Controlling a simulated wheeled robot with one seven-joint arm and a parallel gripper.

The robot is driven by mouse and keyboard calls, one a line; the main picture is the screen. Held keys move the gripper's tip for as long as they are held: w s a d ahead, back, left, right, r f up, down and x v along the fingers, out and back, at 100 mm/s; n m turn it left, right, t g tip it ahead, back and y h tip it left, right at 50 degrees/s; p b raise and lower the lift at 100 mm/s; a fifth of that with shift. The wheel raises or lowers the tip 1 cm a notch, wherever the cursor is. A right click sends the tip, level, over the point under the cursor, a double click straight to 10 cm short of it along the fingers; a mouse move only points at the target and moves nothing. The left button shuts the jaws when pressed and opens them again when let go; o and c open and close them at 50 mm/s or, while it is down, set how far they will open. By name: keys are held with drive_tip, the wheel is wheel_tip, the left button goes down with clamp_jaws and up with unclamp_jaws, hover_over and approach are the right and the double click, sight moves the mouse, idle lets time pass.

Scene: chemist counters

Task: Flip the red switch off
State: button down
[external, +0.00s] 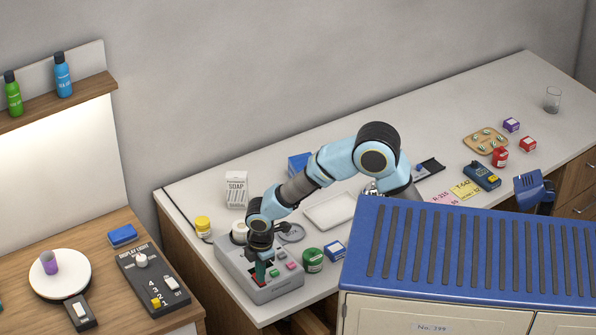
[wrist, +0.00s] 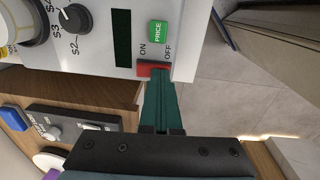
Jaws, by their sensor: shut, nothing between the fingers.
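The red switch (wrist: 152,69) sits near the edge of a light grey device (wrist: 190,40), between the printed words ON and OFF. In the external view the device (external: 283,291) stands at the near left end of the white counter. My gripper (wrist: 162,86) is shut and empty, its dark green fingers together. The fingertips are right at the switch, nearer its OFF side, and hide part of it. Whether they touch it, and which way the switch is set, I cannot tell. In the external view my gripper (external: 262,275) points down over the device's front part.
On the device are a green PRICE button (wrist: 159,32), a dark display (wrist: 121,38) and a black knob (wrist: 72,17). A green-lidded jar (external: 313,260) and a yellow-lidded jar (external: 203,227) stand beside it. A lower wooden counter (external: 95,250) lies left, across a gap.

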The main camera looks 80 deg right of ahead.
drive_tip(key=shift+s+f, duration=0.2)
drive_tip(key=shift+f, duration=0.3)
drive_tip(key=shift+w+d+r+p, duration=0.15)
drive_tip(key=shift+w+d+p, duration=0.2)
drive_tip(key=shift+w+d, duration=0.25)
drive_tip(key=shift+d, duration=0.2)
drive_tip(key=shift+r+p, duration=0.45)
drive_tip(key=shift+p, duration=0.05)
wheel_tip(320, 180, up, 14)
drive_tip(key=a, duration=0.1)
drive_tip(key=shift+s, duration=0.1)
